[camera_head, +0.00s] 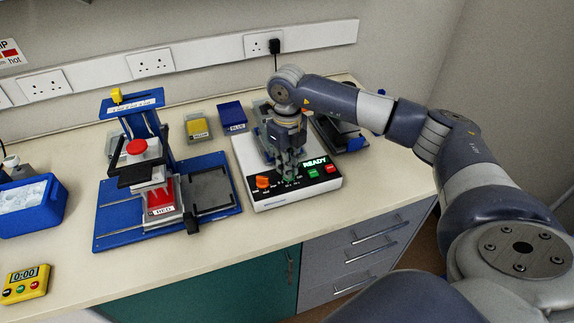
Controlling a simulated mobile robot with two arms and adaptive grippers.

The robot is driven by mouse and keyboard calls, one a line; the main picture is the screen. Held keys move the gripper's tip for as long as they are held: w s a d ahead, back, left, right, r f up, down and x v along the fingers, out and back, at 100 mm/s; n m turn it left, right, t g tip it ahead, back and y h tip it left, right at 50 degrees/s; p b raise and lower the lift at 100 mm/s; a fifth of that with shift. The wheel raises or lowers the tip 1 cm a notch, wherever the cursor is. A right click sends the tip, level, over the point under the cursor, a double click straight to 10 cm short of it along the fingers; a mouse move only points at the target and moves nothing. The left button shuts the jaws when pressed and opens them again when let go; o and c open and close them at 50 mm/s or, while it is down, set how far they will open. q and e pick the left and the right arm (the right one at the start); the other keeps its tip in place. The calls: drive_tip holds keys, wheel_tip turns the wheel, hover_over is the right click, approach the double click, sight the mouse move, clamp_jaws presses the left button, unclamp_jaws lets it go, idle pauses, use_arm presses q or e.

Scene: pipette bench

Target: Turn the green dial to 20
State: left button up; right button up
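The green dial (290,179) sits on the sloped front panel of a white device (268,205), mostly covered by my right gripper. My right gripper (289,172) points down over the dial, with its fingertips at or just above it. I cannot tell whether the fingers touch or grip the dial. An orange dial (263,183) is left of it, and a display reading READY (314,162) is to the right. The scale marks around the green dial are too small and covered to read. My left gripper is not in view.
Left of the device stands a blue pipetting stand (110,228) with a red rack. Behind it are a yellow box (197,127) and a blue box (233,117). A blue ice tub (30,203) and a yellow timer (25,284) are at the left.

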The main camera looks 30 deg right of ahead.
drive_tip(key=o, duration=0.3)
drive_tip(key=shift+r, duration=0.1)
wheel_tip(320, 180, up, 12)
idle(0.5)
drive_tip(key=shift+s, duration=0.1)
idle(0.3)
